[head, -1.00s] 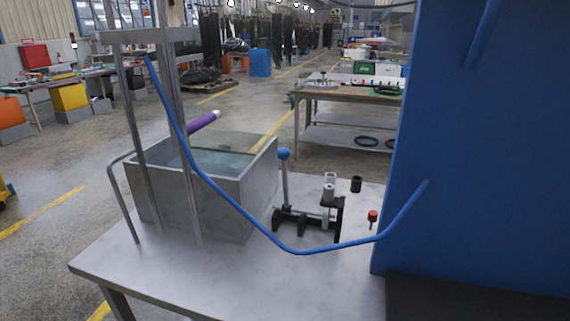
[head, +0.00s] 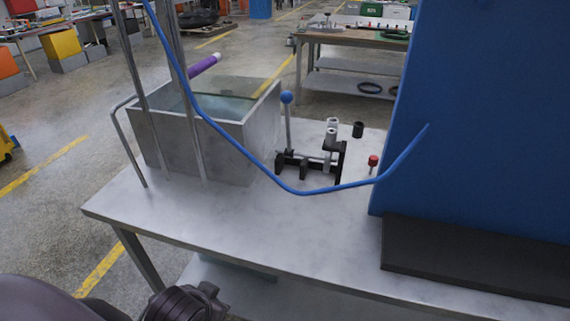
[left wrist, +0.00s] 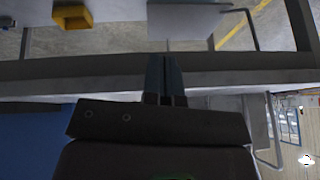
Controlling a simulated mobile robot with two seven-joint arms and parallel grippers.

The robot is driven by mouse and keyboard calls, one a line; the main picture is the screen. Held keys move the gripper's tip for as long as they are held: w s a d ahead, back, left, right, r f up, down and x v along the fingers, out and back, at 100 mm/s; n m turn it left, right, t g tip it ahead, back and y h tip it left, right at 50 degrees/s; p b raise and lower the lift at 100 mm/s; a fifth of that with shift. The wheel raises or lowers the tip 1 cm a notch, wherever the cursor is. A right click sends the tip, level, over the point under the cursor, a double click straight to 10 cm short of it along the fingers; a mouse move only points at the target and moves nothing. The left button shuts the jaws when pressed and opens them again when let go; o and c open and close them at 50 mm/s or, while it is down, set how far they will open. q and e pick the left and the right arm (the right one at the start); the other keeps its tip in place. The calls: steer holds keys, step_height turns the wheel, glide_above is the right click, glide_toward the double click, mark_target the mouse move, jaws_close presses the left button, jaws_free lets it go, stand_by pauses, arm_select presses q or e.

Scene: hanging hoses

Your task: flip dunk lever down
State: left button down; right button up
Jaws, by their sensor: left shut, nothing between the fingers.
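A grey metal water tank (head: 262,122) stands on the left part of the table. A purple-handled bar (head: 204,65) sticks up, tilted, at its far left edge; I take it for the dunk lever, and its base is hidden. An upright lever with a blue ball (head: 287,97) stands on a black fixture right of the tank. My left gripper (left wrist: 166,58) is shut and empty in the left wrist view, with the table edge behind its fingers. In the head view only dark parts of my left arm show at the bottom left. My right gripper is not in view.
A blue hose (head: 240,150) hangs in a loop before the tank and fixture. Metal posts (head: 186,110) rise at the tank's near left. A red-topped knob (head: 373,163) and a blue panel (head: 480,120) stand right. The table's front (head: 240,225) is clear.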

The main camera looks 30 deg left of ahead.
arm_select(q)
steer(key=w+a+r+n+t+y, duration=0.1)
steer(key=w+r+n+t+y, duration=0.15)
steer(key=w+r, duration=0.4)
steer(key=w+a+r+n+t+y, duration=0.15)
steer(key=w+r+t, duration=0.25)
steer(key=w, duration=0.5)
steer(key=w+d+r+t+y, duration=0.1)
steer(key=w+d+r+t, duration=0.3)
steer(key=w+r, duration=0.7)
steer(key=r+t, duration=0.1)
steer(key=t, duration=0.1)
steer(key=shift+r+t+y, duration=0.35)
steer(key=shift+r+y, duration=0.05)
steer(key=shift+d, duration=0.1)
steer(key=shift+r, duration=0.1)
